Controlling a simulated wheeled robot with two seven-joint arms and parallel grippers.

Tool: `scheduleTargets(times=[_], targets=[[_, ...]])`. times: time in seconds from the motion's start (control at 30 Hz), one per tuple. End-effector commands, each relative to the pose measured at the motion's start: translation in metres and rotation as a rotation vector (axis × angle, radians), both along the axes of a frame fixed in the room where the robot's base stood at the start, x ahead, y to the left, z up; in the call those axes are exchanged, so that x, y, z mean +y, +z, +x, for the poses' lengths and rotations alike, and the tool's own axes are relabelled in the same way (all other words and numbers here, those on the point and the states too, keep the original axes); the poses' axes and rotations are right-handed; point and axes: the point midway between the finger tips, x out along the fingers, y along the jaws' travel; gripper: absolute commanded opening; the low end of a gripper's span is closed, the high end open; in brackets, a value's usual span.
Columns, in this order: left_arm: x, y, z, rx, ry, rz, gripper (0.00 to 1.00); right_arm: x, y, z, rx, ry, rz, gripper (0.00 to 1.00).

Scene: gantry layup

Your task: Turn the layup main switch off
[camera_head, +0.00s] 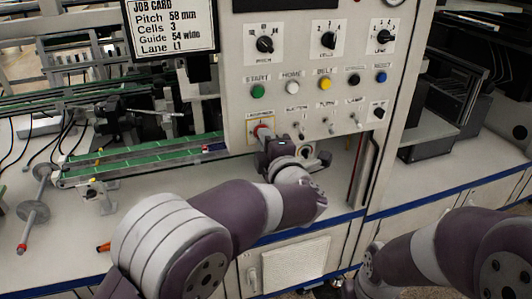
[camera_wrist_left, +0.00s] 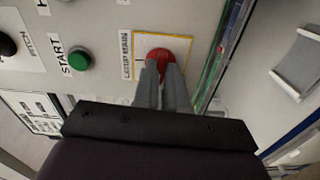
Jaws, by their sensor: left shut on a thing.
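The layup main switch is a red knob (camera_wrist_left: 160,54) on a yellow-bordered plate at the lower left of the control panel (camera_head: 235,100). A bit of the red knob also shows in the head view (camera_head: 261,127). My left gripper (camera_wrist_left: 161,70) is shut on the knob, its two grey fingers on either side of it. In the head view, my left gripper (camera_head: 265,137) reaches up to the panel, and my own wrist hides part of this area. The fingers cover part of the knob, so its exact angle is hard to read. My right arm shows at the lower right, but its gripper does not.
The green start button (camera_head: 257,91) and other coloured buttons sit above the switch, with dials (camera_head: 265,44) higher up. Small toggles (camera_head: 302,132) are close to its right. A job card (camera_head: 170,25) hangs left of the panel. Green rails (camera_head: 140,158) run left.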

Motion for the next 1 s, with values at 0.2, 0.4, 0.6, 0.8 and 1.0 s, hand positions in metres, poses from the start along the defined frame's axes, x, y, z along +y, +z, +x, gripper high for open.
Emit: scheduleTargets(times=[0.2,0.4,0.6,0.8,1.0], targets=[[0.0000,-0.0027,0.0001,-0.021,0.000,-0.067,0.00,0.0000,-0.0149,0.0001,0.000,0.000,0.000,0.43],[0.0000,-0.0011,0.0001,-0.028,0.000,-0.091,0.00,0.0000,-0.0175,0.0001,0.000,0.000,0.000,0.43],[0.0000,-0.0005,0.0001,-0.028,0.000,-0.094,0.00,0.0000,-0.0173,0.0000,0.000,0.000,0.000,0.43],[0.0000,-0.0005,0.0001,-0.028,0.000,-0.094,0.18,0.0000,-0.0173,0.0000,0.000,0.000,0.000,0.43],[0.0000,-0.0005,0.0001,-0.029,0.000,-0.093,0.37,0.0000,-0.0173,0.0000,0.000,0.000,0.000,0.43]])
